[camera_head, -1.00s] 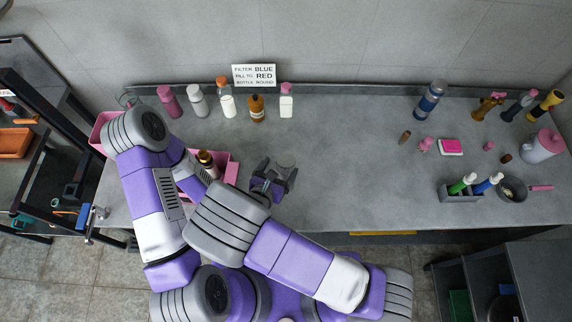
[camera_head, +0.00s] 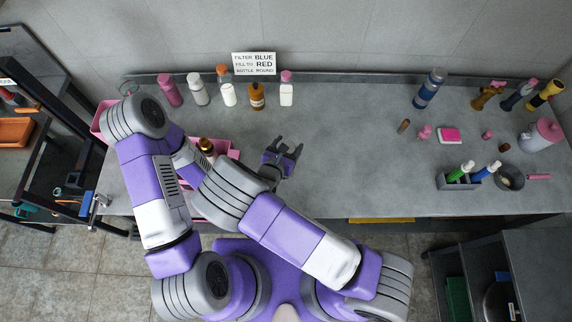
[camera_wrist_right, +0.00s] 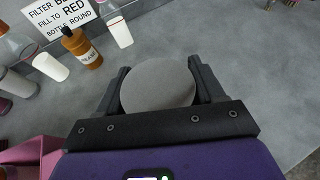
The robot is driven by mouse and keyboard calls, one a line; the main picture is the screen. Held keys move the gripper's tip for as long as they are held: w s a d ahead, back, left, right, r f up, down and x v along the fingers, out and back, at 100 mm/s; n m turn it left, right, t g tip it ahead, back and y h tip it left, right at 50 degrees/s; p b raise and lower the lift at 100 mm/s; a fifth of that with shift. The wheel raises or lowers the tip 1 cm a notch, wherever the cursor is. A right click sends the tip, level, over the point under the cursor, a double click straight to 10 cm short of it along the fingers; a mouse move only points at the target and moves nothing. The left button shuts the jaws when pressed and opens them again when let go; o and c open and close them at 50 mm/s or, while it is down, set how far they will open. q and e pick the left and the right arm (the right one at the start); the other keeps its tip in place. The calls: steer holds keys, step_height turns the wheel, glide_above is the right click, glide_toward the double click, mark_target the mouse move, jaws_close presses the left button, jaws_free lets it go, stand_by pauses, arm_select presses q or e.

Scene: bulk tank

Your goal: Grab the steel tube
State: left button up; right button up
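I cannot pick out the steel tube for certain. A steel-coloured cylinder with a blue band (camera_head: 431,88) stands upright at the back right of the bench, far from both grippers. My right gripper (camera_head: 288,147) is over the middle of the bench with its fingers spread apart. In the right wrist view a smooth grey round shape (camera_wrist_right: 157,85) fills the space between the fingers. I cannot tell what it is or whether it is held; the head view shows nothing clear there. My left gripper is hidden behind my arms.
A pink bottle (camera_head: 170,90), a brown bottle (camera_head: 257,97) and other bottles line the back wall below a sign (camera_head: 254,64). A pink tray (camera_head: 226,148) lies beside my arms. A grey rack (camera_head: 458,181) and a pan (camera_head: 510,179) stand at the right. The bench centre is clear.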

steer(key=c, duration=1)
steer(key=shift+r, duration=0.15)
